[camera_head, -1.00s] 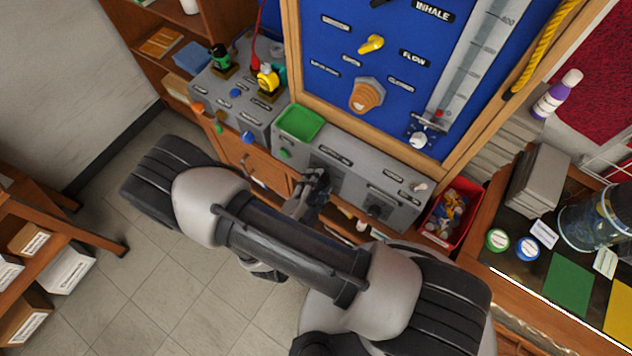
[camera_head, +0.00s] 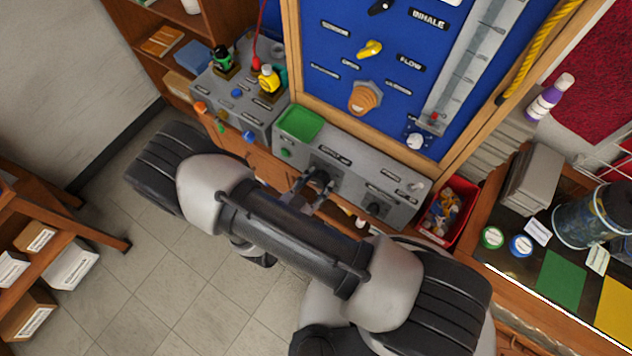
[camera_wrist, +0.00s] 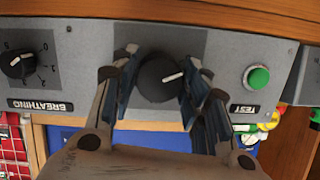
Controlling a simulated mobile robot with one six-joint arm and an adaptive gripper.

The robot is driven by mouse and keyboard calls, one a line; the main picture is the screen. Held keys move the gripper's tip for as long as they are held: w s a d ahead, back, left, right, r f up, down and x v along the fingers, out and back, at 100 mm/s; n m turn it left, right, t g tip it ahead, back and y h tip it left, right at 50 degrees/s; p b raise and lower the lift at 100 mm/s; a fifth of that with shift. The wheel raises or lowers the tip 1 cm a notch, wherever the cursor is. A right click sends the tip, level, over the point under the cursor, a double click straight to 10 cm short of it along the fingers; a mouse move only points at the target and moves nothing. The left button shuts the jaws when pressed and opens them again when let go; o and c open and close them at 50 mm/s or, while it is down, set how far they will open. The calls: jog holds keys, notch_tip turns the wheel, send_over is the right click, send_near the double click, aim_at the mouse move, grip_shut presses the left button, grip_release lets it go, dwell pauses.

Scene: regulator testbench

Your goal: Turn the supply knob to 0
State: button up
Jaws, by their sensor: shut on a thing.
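The supply knob (camera_wrist: 158,82) is black and round with a white pointer line, on the grey panel (camera_wrist: 225,60). In the wrist view the line points right and slightly up. My gripper (camera_wrist: 160,90) has one finger on each side of the knob and is shut on it. In the head view my gripper (camera_head: 314,184) is at the front of the grey console (camera_head: 350,173), partly hidden by my own arm. The scale around the knob is hidden by the fingers.
The BREATHING knob (camera_wrist: 17,65) is left of my gripper in the wrist view, and the green TEST button (camera_wrist: 258,77) is close on the right.

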jog(key=shift+n, duration=0.5)
jog(key=o, duration=1.1)
jog(key=shift+a, duration=0.1)
jog(key=v, duration=1.2)
jog(key=shift+w, duration=0.1)
